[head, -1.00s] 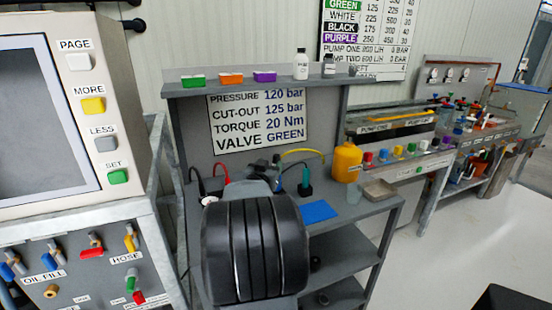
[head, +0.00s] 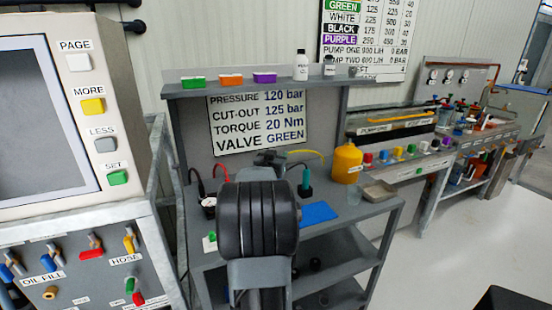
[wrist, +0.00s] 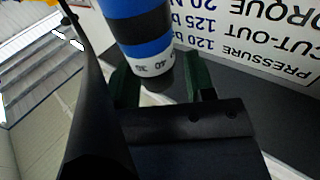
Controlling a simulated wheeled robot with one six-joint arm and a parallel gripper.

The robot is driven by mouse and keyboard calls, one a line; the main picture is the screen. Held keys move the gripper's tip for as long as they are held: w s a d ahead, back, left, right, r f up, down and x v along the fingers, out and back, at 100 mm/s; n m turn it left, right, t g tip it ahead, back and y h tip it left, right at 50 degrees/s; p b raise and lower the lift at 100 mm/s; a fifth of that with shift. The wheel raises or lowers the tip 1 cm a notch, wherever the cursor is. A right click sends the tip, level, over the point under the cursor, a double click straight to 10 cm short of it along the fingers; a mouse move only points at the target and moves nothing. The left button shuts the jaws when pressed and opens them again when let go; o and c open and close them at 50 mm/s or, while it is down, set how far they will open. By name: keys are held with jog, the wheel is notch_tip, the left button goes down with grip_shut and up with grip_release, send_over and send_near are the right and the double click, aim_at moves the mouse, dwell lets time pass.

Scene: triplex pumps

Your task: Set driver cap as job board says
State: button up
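The job board (head: 257,122) on the bench's back panel reads pressure 120 bar, cut-out 125 bar, torque 20 Nm, valve green. In the wrist view the driver (wrist: 137,35) is a cylinder with blue and black bands. It has a white scale ring (wrist: 154,65) showing 40 and 30, and a dark end cap (wrist: 156,82). My gripper (wrist: 164,78) has its two green fingers apart, on either side of the dark cap. A gap shows at the right finger; contact at the left is unclear. In the head view my arm hides the driver.
The bench (head: 352,212) holds a yellow bottle (head: 346,163), a blue mat (head: 318,212), a tray (head: 379,190) and a teal-handled tool (head: 305,183). Red, black and yellow leads lie behind my arm. A shelf (head: 215,86) with small boxes and bottles overhangs the back. A control panel (head: 85,230) stands left.

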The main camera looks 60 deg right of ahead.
jog(key=shift+a, duration=0.1)
jog(key=c, duration=0.8)
jog(key=shift+r+g+p, duration=0.15)
jog(key=shift+g+p, duration=0.15)
jog(key=shift+p, duration=0.25)
jog(key=shift+r+m+g+p, duration=0.2)
jog(key=shift+m+g+p, duration=0.5)
jog(key=shift+p, duration=0.45)
jog(key=m+g+p, duration=0.1)
jog(key=g+p, duration=0.1)
jog(key=shift+w+h+p, duration=0.1)
jog(key=shift+h+p, duration=0.2)
jog(key=m+g+p, duration=0.1)
jog(key=g+p, duration=0.1)
jog(key=m+g+p, duration=0.1)
jog(key=m+g, duration=0.1)
jog(key=g, duration=0.1)
jog(key=shift+f+m+p, duration=0.15)
jog(key=shift+m+p, duration=0.15)
jog(key=shift+p, duration=0.05)
jog(key=shift+f+m+g+y+p, duration=0.15)
jog(key=shift+m+g+y+p, duration=0.95)
jog(key=shift+g, duration=0.8)
jog(key=shift+m+g, duration=0.3)
